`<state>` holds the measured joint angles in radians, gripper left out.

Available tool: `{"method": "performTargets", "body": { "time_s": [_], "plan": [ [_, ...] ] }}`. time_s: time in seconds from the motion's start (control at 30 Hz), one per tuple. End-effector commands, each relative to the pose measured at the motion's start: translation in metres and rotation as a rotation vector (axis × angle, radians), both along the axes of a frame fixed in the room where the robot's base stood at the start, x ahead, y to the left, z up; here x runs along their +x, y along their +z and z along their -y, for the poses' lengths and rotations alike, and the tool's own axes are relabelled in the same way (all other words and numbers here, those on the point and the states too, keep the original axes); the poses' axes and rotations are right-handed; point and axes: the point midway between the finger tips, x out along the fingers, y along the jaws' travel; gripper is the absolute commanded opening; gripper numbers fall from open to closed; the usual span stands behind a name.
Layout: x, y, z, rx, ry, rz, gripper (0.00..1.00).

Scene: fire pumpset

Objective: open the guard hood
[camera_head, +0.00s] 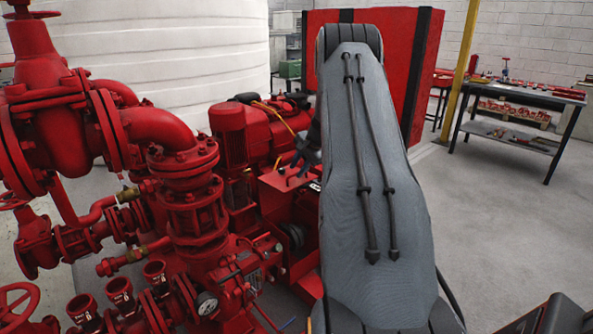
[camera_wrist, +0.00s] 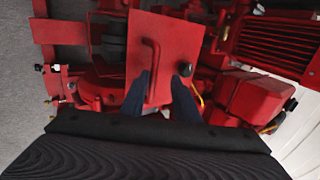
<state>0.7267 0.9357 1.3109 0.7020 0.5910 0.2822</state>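The guard hood (camera_wrist: 176,45) is a flat red plate in the upper middle of the wrist view. A red bar handle (camera_wrist: 153,62) stands on its left part. My gripper (camera_wrist: 163,80) is open, its two dark fingers pointing at the hood. The handle's lower end lies between the fingers in the picture, nearer the left one; I cannot tell if they touch. In the head view the red hood (camera_head: 283,190) shows left of my arm, with my gripper (camera_head: 303,160) above it, small and partly hidden by my arm.
Red pipes and valves (camera_head: 180,160) fill the left, and a red motor (camera_head: 250,135) stands behind the hood. A workbench (camera_head: 520,95) stands at back right; the floor there is clear.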

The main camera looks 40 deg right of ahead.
Motion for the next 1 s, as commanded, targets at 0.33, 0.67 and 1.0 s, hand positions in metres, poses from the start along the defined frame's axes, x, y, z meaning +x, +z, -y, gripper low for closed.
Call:
{"method": "performTargets", "body": {
  "time_s": [0.33,0.67,1.0],
  "plan": [
    [-0.027,0.047,0.000,-0.002,0.001,0.001,0.28],
    [-0.036,0.060,-0.001,0.001,0.002,-0.001,0.28],
    [-0.036,0.060,-0.001,0.001,0.002,0.000,0.28]
  ]
}}
